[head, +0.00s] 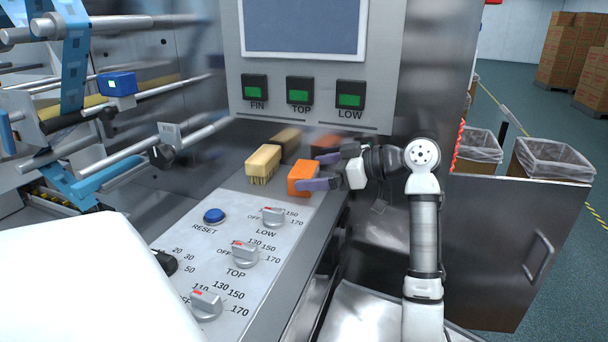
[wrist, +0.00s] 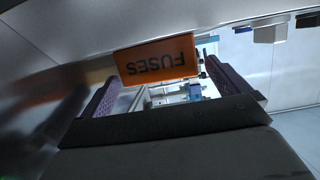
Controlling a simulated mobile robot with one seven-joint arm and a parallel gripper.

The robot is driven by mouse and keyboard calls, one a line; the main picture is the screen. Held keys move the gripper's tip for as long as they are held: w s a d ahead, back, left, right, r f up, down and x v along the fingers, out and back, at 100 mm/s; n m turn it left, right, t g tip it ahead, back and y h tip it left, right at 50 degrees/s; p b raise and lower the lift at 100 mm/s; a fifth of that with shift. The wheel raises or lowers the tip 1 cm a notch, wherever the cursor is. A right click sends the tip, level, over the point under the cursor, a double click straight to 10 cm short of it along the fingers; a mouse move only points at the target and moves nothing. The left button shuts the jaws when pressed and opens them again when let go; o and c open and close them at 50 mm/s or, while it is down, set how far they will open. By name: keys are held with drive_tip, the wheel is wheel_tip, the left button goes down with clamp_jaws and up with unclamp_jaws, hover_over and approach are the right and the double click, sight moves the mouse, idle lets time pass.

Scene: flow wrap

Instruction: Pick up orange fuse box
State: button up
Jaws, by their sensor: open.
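The orange fuse box (head: 302,177) sits on the machine's metal ledge, right of a brush. In the wrist view, its orange face with upside-down "FUSES" lettering (wrist: 157,62) shows between the finger ends. My gripper (head: 313,172) has reached in from the right, with its purple fingers apart. One finger is along the near side of the box and the other is toward its far side. In the wrist view, my gripper (wrist: 160,75) is open around the box's end. I cannot tell whether either finger touches it.
A brush with a pale wooden back (head: 263,162) stands just left of the box. The steel panel (head: 318,122) with several green displays rises close behind. Knobs and a blue reset button (head: 214,215) are on the control plate in front. Lined bins (head: 553,160) stand at right.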

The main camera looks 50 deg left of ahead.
sight(296, 173)
drive_tip(key=p+x, duration=0.2)
drive_tip(key=x, duration=0.3)
drive_tip(key=shift+s+a, duration=0.1)
drive_tip(key=c, duration=1)
drive_tip(key=shift+r, duration=0.1)
drive_tip(key=shift+c, duration=0.2)
